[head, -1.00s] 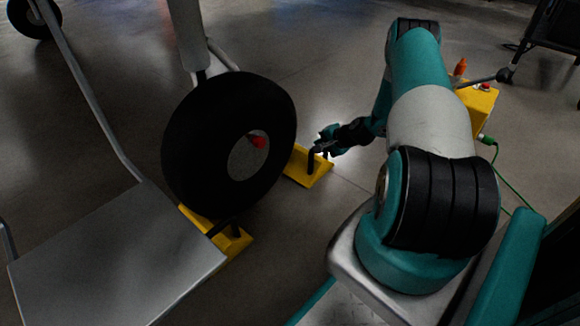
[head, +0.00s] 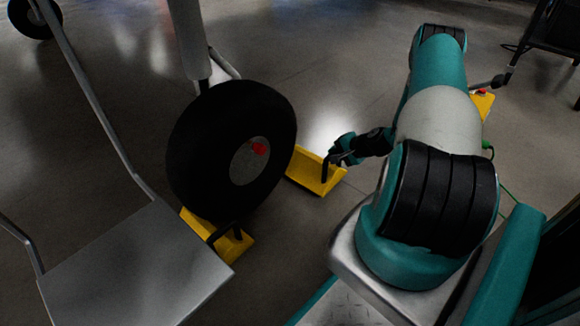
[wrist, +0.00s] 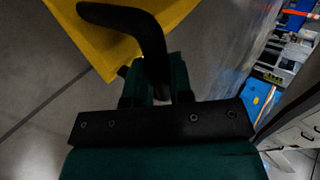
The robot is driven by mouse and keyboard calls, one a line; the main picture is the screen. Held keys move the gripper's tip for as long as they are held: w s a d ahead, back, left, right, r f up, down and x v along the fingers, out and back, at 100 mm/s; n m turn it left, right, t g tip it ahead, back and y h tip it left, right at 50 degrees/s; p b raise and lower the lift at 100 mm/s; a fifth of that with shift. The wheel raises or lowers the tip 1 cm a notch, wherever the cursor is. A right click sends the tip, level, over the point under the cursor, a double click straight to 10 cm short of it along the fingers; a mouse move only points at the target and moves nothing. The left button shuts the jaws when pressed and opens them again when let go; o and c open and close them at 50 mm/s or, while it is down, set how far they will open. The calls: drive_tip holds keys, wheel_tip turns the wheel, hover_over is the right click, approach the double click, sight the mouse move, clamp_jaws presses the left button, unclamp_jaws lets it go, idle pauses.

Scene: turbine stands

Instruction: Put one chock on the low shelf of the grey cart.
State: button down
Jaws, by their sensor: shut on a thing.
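A yellow chock (head: 312,174) with a black bent handle is at the right of the big black wheel (head: 232,150) in the head view. My gripper (head: 334,159) is at its right end, by the handle. In the wrist view the handle (wrist: 150,45) runs down between the fingers of my gripper (wrist: 158,85), shut on it, with the yellow body (wrist: 95,40) beyond. I cannot tell whether the chock is off the floor. A second yellow chock (head: 237,246) lies on the wheel's near side. A flat grey plate (head: 135,265) with tube rails, seemingly the grey cart, stands lower left; its shelf level is unclear.
A grey strut (head: 188,40) rises above the wheel. A yellow box with a red button (head: 482,103) is partly hidden behind my arm, and a green cable runs near it. A dark cart (head: 545,45) stands top right. Floor between the chock and my base is clear.

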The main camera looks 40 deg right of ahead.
drive_tip(key=s+r+p, duration=0.2)
drive_tip(key=s+p, duration=0.1)
drive_tip(key=s, duration=0.5)
drive_tip(key=s+d+r+p, duration=0.1)
drive_tip(key=s+r+p, duration=0.1)
drive_tip(key=s, duration=0.5)
drive_tip(key=shift+s+r+p, duration=0.25)
drive_tip(key=shift+s+p, duration=0.15)
drive_tip(key=shift+p, duration=0.45)
drive_tip(key=shift+d, duration=0.1)
